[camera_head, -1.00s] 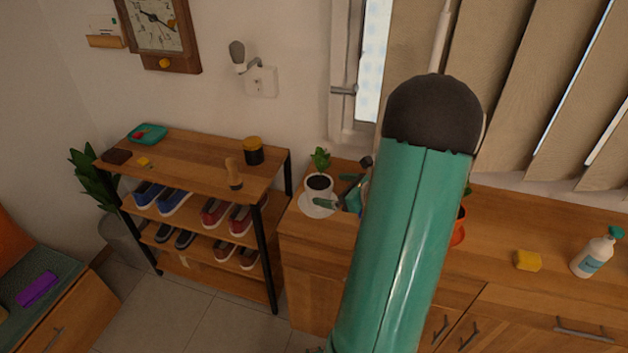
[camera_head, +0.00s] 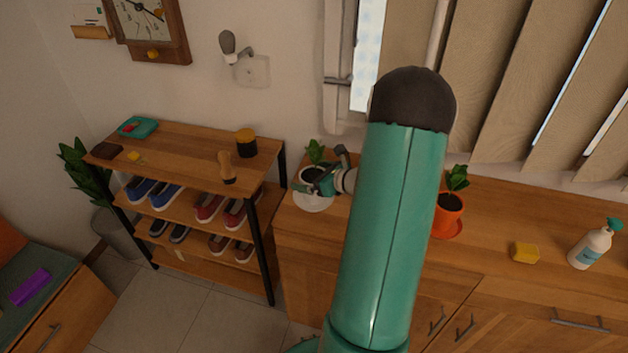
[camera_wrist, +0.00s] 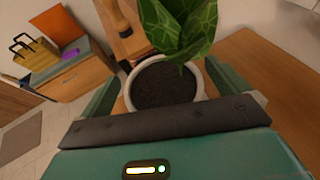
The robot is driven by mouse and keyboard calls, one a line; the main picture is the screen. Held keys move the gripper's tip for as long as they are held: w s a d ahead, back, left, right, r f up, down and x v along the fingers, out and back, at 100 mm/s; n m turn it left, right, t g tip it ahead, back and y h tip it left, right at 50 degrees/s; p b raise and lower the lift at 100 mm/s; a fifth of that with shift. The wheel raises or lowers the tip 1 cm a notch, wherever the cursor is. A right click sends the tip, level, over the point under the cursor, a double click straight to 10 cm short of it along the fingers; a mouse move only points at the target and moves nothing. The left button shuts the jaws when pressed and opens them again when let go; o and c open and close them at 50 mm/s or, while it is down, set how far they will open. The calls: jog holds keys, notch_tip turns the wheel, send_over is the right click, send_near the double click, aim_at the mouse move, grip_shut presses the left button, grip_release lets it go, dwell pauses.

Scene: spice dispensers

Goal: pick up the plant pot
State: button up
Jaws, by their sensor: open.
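A white plant pot (camera_head: 309,181) with dark soil and a green plant stands on a white saucer (camera_head: 312,205) at the left end of the wooden cabinet. My gripper (camera_head: 312,188) is at this pot, open, with its fingers around or just in front of it. In the wrist view the white pot (camera_wrist: 204,91) lies between my two green fingers, its leaves rising above the rim. Its lower part is hidden by my gripper body. An orange pot (camera_head: 448,214) with a plant stands on an orange saucer to the right of my arm.
A yellow sponge (camera_head: 525,252) and a spray bottle (camera_head: 592,246) are on the cabinet's right side. A shoe rack (camera_head: 190,152) stands left of the cabinet, holding a wooden-handled item (camera_head: 226,167) and a dark jar (camera_head: 246,144) on top.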

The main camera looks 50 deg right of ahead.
jog(key=shift+d, duration=0.1)
jog(key=c, duration=1.4)
jog(key=shift+c, duration=0.3)
jog(key=shift+r, duration=0.15)
